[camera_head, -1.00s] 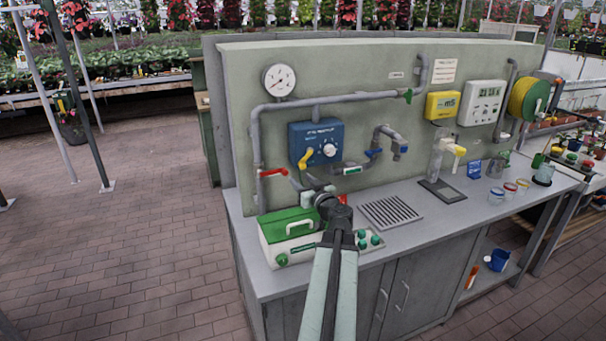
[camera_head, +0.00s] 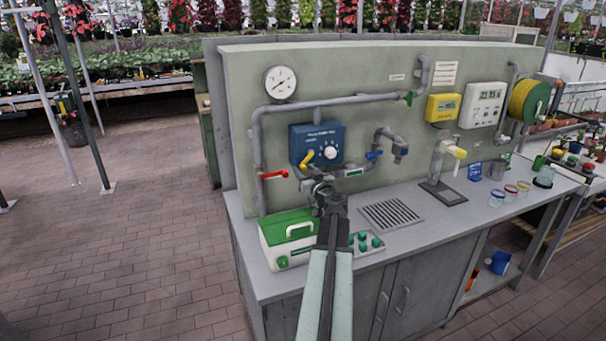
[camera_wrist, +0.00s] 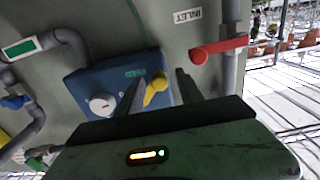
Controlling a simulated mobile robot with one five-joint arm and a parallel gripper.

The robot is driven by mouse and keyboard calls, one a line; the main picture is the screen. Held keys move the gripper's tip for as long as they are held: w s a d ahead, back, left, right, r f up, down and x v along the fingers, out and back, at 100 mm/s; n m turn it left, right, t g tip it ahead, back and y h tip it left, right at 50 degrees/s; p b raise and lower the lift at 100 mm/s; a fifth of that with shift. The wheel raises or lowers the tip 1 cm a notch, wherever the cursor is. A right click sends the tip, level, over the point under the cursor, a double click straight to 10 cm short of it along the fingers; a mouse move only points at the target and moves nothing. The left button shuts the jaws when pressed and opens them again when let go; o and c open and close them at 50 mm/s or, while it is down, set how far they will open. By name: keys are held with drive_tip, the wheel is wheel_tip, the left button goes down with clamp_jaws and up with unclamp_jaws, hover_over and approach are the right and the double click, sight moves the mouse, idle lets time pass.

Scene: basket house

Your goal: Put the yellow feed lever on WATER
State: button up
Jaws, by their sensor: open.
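The yellow feed lever (camera_head: 307,160) sits at the lower left of the blue box (camera_head: 328,138) on the wall panel and tilts up to the right in the head view. In the wrist view the yellow lever (camera_wrist: 156,88) shows between my two fingers. My gripper (camera_head: 320,180) is open, just below and in front of the lever. In the wrist view the fingers of my gripper (camera_wrist: 160,95) stand apart on either side of it; I cannot tell if either touches. The WATER mark is too small to read.
A red lever (camera_head: 273,174) is left of the yellow one and close to the right finger in the wrist view. A white dial (camera_head: 330,153) is on the blue box. Grey pipes run around it. A green-lidded case (camera_head: 288,236) stands on the bench below.

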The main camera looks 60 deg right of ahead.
clamp_jaws()
idle(1.2)
